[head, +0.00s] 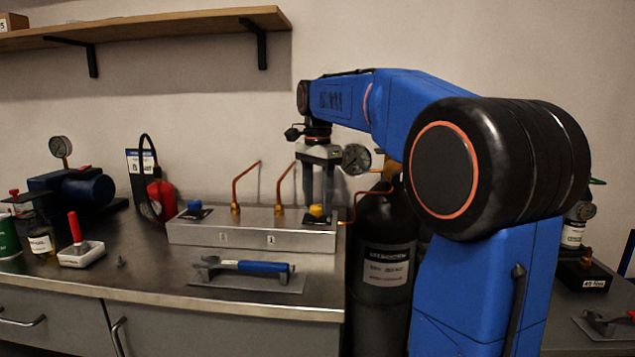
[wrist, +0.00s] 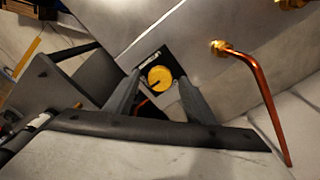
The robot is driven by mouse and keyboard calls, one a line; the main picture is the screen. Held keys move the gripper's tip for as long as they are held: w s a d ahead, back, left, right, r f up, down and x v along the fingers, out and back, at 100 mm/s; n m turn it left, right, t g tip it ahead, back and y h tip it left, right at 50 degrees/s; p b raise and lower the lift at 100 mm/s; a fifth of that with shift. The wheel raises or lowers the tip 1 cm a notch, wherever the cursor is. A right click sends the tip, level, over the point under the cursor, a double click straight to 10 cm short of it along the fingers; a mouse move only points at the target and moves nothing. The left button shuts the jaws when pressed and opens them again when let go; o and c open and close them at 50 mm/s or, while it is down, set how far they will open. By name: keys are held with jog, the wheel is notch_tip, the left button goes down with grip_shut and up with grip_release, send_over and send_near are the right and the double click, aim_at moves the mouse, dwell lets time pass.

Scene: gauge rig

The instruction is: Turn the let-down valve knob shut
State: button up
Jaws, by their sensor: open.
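A steel manifold block (head: 250,235) on the bench carries a yellow knob (head: 316,210) at its right end and a blue knob (head: 195,205) at its left. I cannot read which one is labelled let-down. My gripper (head: 318,192) points down over the yellow knob, with its fingers open. In the wrist view the yellow knob (wrist: 160,79) lies between the two fingertips on a small dark plate. Whether the fingers touch it cannot be told.
Copper pipes (head: 281,183) rise behind the knobs; one shows bent in the wrist view (wrist: 262,85). A round gauge (head: 356,158) is right of my gripper. A black cylinder (head: 385,250) stands beside the bench. A blue-handled tool (head: 262,267) lies in front of the block.

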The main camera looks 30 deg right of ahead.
aim_at(318, 207)
notch_tip(318, 207, up, 17)
dwell(0.5)
dwell(0.5)
